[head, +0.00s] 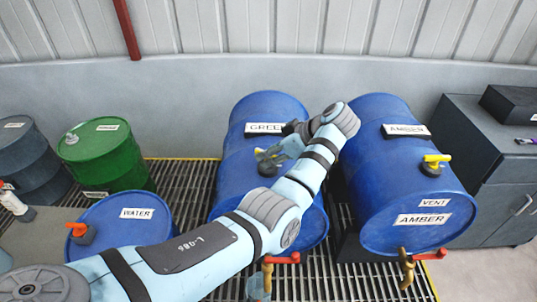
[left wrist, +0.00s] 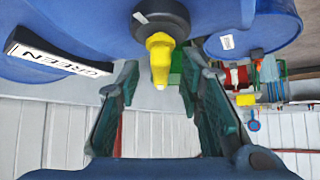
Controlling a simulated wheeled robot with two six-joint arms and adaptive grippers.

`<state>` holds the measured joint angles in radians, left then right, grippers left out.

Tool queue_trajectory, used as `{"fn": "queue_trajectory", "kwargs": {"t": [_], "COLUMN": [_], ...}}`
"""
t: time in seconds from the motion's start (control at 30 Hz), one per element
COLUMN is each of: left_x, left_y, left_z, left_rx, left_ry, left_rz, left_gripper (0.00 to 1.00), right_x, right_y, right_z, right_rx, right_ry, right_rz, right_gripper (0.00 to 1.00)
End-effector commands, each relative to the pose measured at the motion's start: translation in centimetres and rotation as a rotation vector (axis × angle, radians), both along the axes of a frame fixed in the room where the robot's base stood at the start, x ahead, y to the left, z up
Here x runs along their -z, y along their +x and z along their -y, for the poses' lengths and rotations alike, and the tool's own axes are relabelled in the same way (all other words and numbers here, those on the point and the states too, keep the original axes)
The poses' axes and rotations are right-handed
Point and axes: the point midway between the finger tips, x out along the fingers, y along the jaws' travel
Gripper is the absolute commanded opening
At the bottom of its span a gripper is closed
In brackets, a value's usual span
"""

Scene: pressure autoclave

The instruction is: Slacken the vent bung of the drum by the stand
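A blue drum (head: 235,180) labelled GREEN lies on its side in the middle of the head view. Its yellow-handled bung (left wrist: 160,50), with a dark round base, shows in the left wrist view; in the head view my arm partly covers it. My left gripper (head: 275,153) is at this bung. Its fingers (left wrist: 160,95) are open, one on each side of the yellow handle, with gaps visible. A second lying blue drum (head: 385,165), labelled AMBER and VENT, has a yellow-handled bung (head: 436,160). An upright blue drum (head: 150,230) labelled WATER has an orange-handled bung (head: 79,231). My right gripper is not in view.
A green drum (head: 105,160) and a dark drum (head: 30,155) stand at left. Red-handled taps (head: 282,259) (head: 428,255) stick out from the lying drums' fronts. A grey cabinet (head: 470,130) stands at right. Metal grating (head: 185,185) covers the floor around the drums.

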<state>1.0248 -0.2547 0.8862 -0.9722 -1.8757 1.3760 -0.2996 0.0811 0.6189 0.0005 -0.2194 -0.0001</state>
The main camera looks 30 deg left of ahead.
Motion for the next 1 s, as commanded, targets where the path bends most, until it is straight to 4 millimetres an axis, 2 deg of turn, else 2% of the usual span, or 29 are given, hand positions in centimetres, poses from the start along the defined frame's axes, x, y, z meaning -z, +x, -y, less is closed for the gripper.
{"fn": "queue_trajectory", "kwargs": {"t": [0.2,0.4,1.0], "left_x": [-4.3,-6.9,-7.2], "left_y": [-0.2,-0.3,-0.4], "left_z": [4.4,7.1,7.5], "left_rx": [0.005,0.004,0.002], "left_ry": [-0.001,0.000,0.000], "left_rz": [0.002,0.000,-0.001], "left_gripper": [0.34,0.34,0.34], "right_x": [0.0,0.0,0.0], "right_y": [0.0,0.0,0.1], "right_z": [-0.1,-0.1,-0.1], "right_rx": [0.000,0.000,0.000], "right_ry": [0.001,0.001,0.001], "right_rz": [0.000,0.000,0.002], "right_gripper": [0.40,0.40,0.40]}}
